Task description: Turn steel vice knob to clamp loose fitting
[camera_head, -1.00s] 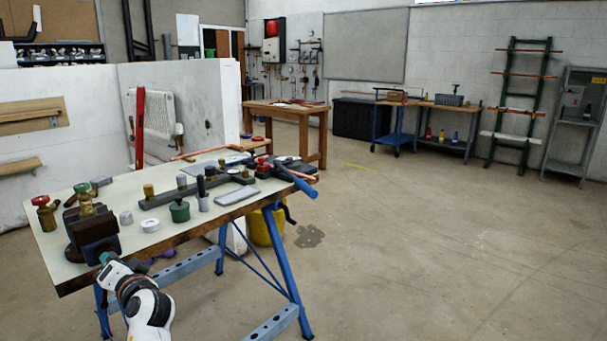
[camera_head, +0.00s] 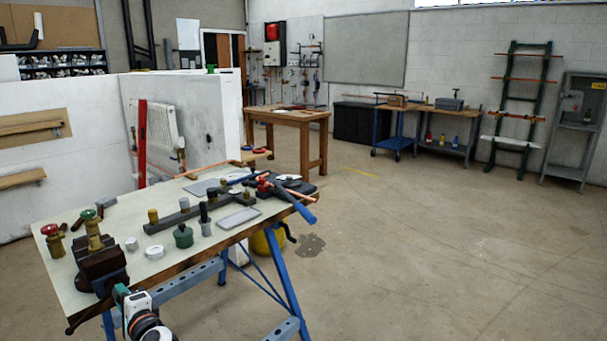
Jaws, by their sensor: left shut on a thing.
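The dark vice (camera_head: 100,264) is at the near left corner of the pale-topped workbench (camera_head: 203,262). A brass fitting with a green top (camera_head: 93,231) stands upright at its jaws; I cannot tell how tightly it is held. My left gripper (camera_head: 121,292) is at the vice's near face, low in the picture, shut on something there. The steel knob is not clearly visible; the gripper covers that spot. My right gripper is not in view.
A red-topped brass valve (camera_head: 53,240) stands left of the vice. A white ring (camera_head: 154,252), a green-black pot (camera_head: 183,236) and a grey tray (camera_head: 239,218) lie to its right. Blue trestle legs (camera_head: 270,268) stand below. The floor at right is clear.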

